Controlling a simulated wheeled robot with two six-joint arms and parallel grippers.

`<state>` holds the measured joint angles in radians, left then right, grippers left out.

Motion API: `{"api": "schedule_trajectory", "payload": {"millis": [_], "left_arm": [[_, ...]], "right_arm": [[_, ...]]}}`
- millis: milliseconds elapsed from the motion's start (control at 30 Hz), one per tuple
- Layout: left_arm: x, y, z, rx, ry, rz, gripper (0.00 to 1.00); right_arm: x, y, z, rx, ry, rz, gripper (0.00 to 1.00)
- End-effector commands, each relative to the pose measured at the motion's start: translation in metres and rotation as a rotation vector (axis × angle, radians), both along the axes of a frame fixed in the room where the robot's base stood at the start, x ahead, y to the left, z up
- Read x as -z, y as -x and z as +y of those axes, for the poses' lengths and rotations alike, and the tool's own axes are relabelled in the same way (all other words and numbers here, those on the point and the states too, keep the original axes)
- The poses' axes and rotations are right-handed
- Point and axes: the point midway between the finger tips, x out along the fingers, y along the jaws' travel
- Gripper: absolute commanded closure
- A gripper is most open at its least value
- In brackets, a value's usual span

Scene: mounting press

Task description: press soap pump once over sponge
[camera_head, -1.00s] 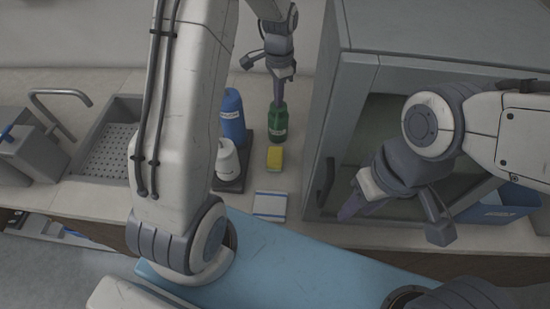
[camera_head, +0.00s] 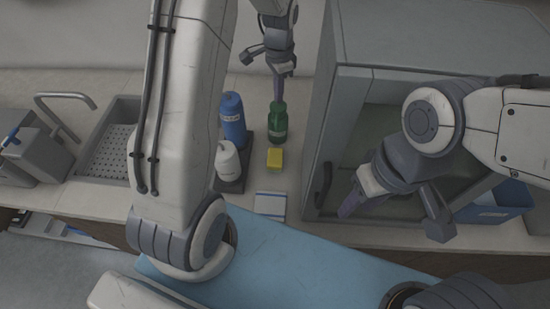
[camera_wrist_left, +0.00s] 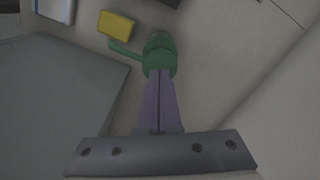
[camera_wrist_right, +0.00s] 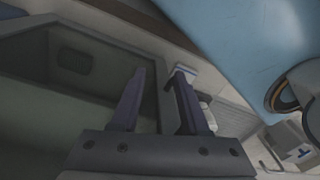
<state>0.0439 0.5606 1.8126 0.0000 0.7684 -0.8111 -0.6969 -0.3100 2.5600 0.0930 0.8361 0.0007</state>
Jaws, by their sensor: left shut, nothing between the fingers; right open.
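The green soap pump bottle (camera_head: 278,124) stands upright on the counter. Its green pump head (camera_wrist_left: 160,57) shows in the left wrist view, with a spout pointing toward the yellow sponge. The yellow sponge (camera_head: 275,159) lies on the counter just in front of the bottle; it also shows in the left wrist view (camera_wrist_left: 116,25). My left gripper (camera_head: 281,98) is shut and empty, its fingertips at the top of the pump head; I cannot tell whether they press on it. My right gripper (camera_wrist_right: 155,85) is open and empty in front of the grey cabinet.
A blue bottle (camera_head: 232,121) and a white bottle (camera_head: 227,160) stand on a dark tray left of the sponge. A white and blue cloth (camera_head: 270,205) lies at the counter's front edge. The grey cabinet (camera_head: 345,75) stands close on the right; a sink (camera_head: 108,145) is left.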

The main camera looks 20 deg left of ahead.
Motion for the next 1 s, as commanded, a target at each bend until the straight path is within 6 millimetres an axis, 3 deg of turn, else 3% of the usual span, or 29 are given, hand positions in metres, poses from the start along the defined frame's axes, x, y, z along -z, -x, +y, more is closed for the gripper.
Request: {"api": "schedule_trajectory", "payload": {"millis": [367,1000], "left_arm": [[-0.004,0.0,0.0,0.0,0.0,0.0,1.0],[-0.062,0.0,0.0,0.0,0.0,0.0,1.0]], "right_arm": [[-0.004,0.0,0.0,0.0,0.0,0.0,0.55],[-0.055,0.0,0.0,0.0,0.0,0.0,0.55]]}}
